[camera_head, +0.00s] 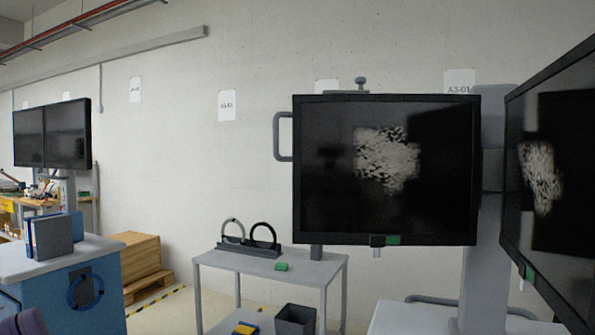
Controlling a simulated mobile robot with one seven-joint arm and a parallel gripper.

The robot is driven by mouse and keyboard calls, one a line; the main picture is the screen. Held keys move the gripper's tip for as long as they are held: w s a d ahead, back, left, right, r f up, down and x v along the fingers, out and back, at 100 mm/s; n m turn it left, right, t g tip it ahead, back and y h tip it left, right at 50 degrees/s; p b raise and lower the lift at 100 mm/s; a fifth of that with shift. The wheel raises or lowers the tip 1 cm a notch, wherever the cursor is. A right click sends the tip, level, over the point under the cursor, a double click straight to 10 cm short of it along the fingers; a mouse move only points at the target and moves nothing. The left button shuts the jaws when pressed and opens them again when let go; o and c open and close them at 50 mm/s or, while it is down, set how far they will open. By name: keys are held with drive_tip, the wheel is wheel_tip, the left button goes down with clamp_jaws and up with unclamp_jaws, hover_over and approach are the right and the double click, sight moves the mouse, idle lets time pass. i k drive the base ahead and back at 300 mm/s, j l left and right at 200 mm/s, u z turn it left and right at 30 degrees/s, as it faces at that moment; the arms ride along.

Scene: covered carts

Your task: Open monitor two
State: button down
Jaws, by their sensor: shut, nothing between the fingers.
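A large black monitor (330,215) hangs upright on a grey column (487,270) right of the middle, facing me. A green tab (393,240) and a small black part sit at its lower edge. A second black monitor (570,240) stands at the far right, angled and cut off by the picture edge, with its own green tab (528,272). I see no number that tells which one is monitor two. A further pair of dark screens (52,133) is at the far left. My gripper is not in view.
A grey cart (215,260) with two ring shapes (250,236) and a dark bin (296,319) stands left of the near monitor. A blue cabinet (105,300) and wooden crates (140,258) are at left. A grey handle (279,137) sticks out beside the near monitor.

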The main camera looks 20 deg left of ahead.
sight(548, 223)
drive_tip(key=l+z, duration=0.5)
drive_tip(key=z, duration=0.2)
drive_tip(key=l+z, duration=0.35)
drive_tip(key=k+j, duration=0.05)
drive_tip(key=j, duration=0.05)
